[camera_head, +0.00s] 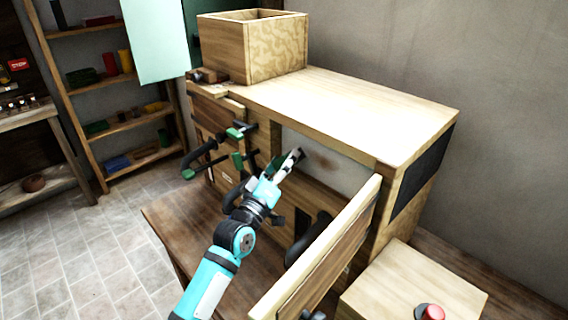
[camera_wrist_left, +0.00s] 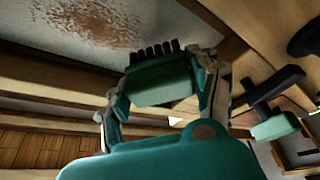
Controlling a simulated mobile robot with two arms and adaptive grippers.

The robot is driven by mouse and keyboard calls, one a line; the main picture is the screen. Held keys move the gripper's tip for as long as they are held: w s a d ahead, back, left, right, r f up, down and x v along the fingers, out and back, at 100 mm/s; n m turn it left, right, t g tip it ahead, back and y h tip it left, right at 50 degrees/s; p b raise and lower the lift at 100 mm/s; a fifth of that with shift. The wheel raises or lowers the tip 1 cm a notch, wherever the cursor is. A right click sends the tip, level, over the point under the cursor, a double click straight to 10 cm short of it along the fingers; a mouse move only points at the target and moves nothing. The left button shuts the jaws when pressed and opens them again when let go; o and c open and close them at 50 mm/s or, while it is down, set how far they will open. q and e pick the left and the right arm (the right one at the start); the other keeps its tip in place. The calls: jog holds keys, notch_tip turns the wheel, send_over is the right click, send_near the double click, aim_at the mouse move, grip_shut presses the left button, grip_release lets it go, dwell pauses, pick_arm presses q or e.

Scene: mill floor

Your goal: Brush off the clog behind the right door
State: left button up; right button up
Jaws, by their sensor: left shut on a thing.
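The right door (camera_head: 325,250) of the wooden cabinet (camera_head: 350,100) stands swung open toward the front. Behind it is a pale grey recess (camera_head: 342,172) with a brown speckled clog (camera_head: 322,160). The clog also shows in the left wrist view (camera_wrist_left: 95,22) as a patch of brown grains on the grey surface. My left gripper (camera_head: 290,165) is at the opening, shut on a green brush (camera_wrist_left: 160,85) with black bristles. The bristles point toward the grey surface, just beside the clog in the left wrist view. I cannot tell whether they touch it. My right gripper is not in view.
Black handles with green parts (camera_head: 200,158) stick out of the cabinet front left of my gripper. An open wooden box (camera_head: 250,50) stands on top. A wooden block (camera_head: 410,285) with a red button (camera_head: 433,312) is at the lower right. Shelves (camera_head: 110,90) stand at the back left.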

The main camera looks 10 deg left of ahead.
pick_arm(q)
jog(key=shift+w+d+b, duration=0.3)
jog(key=shift+w+d, duration=0.35)
jog(key=shift+w, duration=0.35)
dwell(0.3)
